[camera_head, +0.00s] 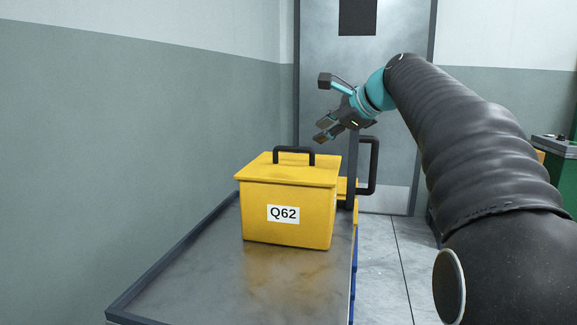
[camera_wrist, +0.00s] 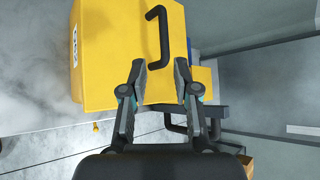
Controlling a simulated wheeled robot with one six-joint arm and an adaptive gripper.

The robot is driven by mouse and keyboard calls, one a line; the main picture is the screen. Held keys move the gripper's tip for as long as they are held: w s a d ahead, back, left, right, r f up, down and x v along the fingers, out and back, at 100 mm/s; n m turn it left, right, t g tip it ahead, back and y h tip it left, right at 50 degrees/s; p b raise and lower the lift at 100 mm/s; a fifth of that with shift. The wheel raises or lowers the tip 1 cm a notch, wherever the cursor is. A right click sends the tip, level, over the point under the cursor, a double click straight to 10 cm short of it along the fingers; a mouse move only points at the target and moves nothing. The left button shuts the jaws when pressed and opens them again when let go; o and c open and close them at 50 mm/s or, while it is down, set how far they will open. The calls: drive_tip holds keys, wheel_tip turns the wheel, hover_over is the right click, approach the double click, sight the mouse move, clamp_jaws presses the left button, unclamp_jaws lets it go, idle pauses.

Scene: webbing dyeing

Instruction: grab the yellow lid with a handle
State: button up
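A yellow lid (camera_head: 265,172) with a black handle (camera_head: 294,149) sits on a yellow box (camera_head: 308,217) labelled Q62, on a grey metal-topped cart. My gripper (camera_head: 323,130) is above and to the right of the handle in the head view, apart from it. In the wrist view my gripper (camera_wrist: 159,78) is open and empty, its fingers apart. The handle (camera_wrist: 159,38) lies ahead of the gap between the fingertips, and the lid (camera_wrist: 115,40) fills the upper middle. The white label (camera_wrist: 75,46) shows at the box's left side there.
The cart top (camera_head: 215,280) is bare in front of the box. A black cart handle (camera_head: 373,165) rises behind it on the right. Another yellow thing (camera_head: 347,188) shows partly behind the box. A wall is at left, a grey door (camera_head: 400,110) behind, and a green unit (camera_head: 556,170) at right.

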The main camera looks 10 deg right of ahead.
sight(296, 148)
drive_tip(key=x, duration=0.8)
drive_tip(key=shift+w+a, duration=0.15)
drive_tip(key=shift+w, duration=0.1)
drive_tip(key=shift+d+x, duration=0.2)
drive_tip(key=shift+x, duration=1.15)
drive_tip(key=shift+d+x, duration=0.2)
drive_tip(key=shift+x, duration=1.1)
drive_tip(key=shift+w+f, duration=0.1)
drive_tip(key=shift+w, duration=0.05)
clamp_jaws()
